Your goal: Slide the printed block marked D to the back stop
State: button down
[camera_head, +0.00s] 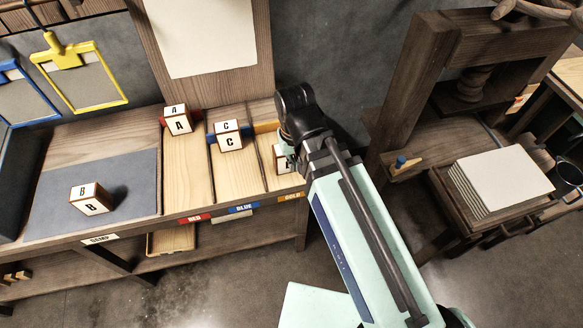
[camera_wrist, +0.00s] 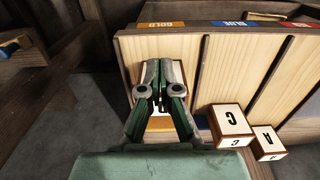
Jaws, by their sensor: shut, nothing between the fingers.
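The block marked D (camera_head: 281,158) is a wooden cube with white faces in the gold lane, mostly hidden behind my arm in the head view. Its letter is only partly visible. The gold back stop (camera_head: 265,127) lies across the far end of that lane, with a gap between it and the block. My gripper (camera_wrist: 161,72) is shut and empty over the gold lane in the wrist view. Whether the fingers touch the block I cannot tell.
Block C (camera_head: 229,136) stands in the blue lane and block A (camera_head: 177,120) in the red lane, both near the back. Block B (camera_head: 90,199) sits on the grey mat (camera_head: 131,165) at left. Low dividers separate the lanes. A wooden press (camera_head: 440,60) stands right.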

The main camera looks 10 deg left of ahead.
aim_at(290, 177)
notch_tip(290, 177, down, 10)
jog(key=shift+r+p, duration=0.15)
jog(key=shift+p, duration=0.8)
jog(key=shift+w+a+p, duration=0.3)
jog(key=shift+w+a, duration=0.05)
jog(key=shift+w, duration=0.25)
jog(key=shift+w+a+p, duration=0.25)
jog(key=shift+w+a, duration=0.05)
jog(key=shift+w, duration=0.25)
jog(key=shift+w+a, duration=0.3)
jog(key=shift+w, duration=0.35)
jog(key=w+a, duration=0.2)
jog(key=w, duration=0.2)
jog(key=w+a, duration=0.2)
jog(key=w, duration=0.2)
jog(key=w+a, duration=0.2)
jog(key=w, duration=0.2)
jog(key=shift+a, duration=0.2)
jog(key=shift+s+d, duration=0.1)
